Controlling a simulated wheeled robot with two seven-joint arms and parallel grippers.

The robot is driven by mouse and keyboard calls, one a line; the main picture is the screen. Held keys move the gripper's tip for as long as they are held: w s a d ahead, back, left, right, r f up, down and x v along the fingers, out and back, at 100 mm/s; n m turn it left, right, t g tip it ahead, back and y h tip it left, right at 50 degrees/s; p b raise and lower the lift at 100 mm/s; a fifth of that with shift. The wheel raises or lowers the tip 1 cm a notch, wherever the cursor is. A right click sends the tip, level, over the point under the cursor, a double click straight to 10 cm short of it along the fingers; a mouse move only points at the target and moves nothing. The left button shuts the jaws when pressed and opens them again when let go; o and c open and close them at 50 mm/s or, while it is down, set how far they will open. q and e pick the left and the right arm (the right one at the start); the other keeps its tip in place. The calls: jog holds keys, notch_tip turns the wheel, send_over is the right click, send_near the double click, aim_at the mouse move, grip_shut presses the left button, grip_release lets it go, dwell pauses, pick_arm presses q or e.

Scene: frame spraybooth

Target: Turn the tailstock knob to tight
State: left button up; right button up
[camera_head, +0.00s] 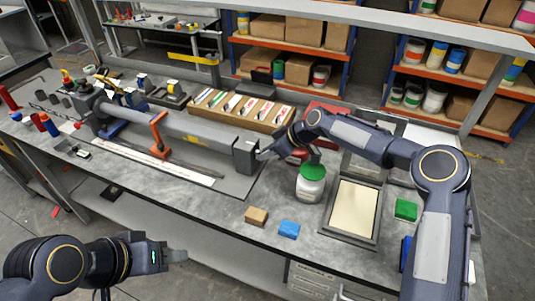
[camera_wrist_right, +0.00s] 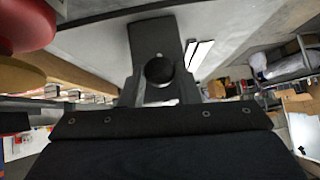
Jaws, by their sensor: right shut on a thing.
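The tailstock (camera_head: 246,155) is a dark grey block at the right end of a long grey tube fixture (camera_head: 190,137) on the bench. Its black round knob (camera_wrist_right: 160,71) shows in the right wrist view, between my finger pads. My right gripper (camera_head: 266,154) reaches in from the right at the tailstock's right face and is shut on the knob; in the head view its fingers hide the knob. No tight or loose marking can be read. My left gripper (camera_head: 178,256) is in front of the bench, away from everything; its finger gap cannot be made out.
A white jar with green lid (camera_head: 311,182) stands just below my right forearm. A framed cream panel (camera_head: 355,207), a blue block (camera_head: 289,229), a tan block (camera_head: 256,216) and a green block (camera_head: 405,209) lie nearby. A box of tools (camera_head: 240,108) sits behind the fixture.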

jog(key=shift+w+m+g+y, duration=0.1)
jog(key=shift+m+g+y, duration=0.25)
jog(key=shift+g, duration=0.25)
jog(key=o, duration=0.9)
jog(key=shift+o, duration=0.2)
jog(key=b+v, duration=0.2)
jog(key=v, duration=0.5)
jog(key=shift+d+r, duration=0.3)
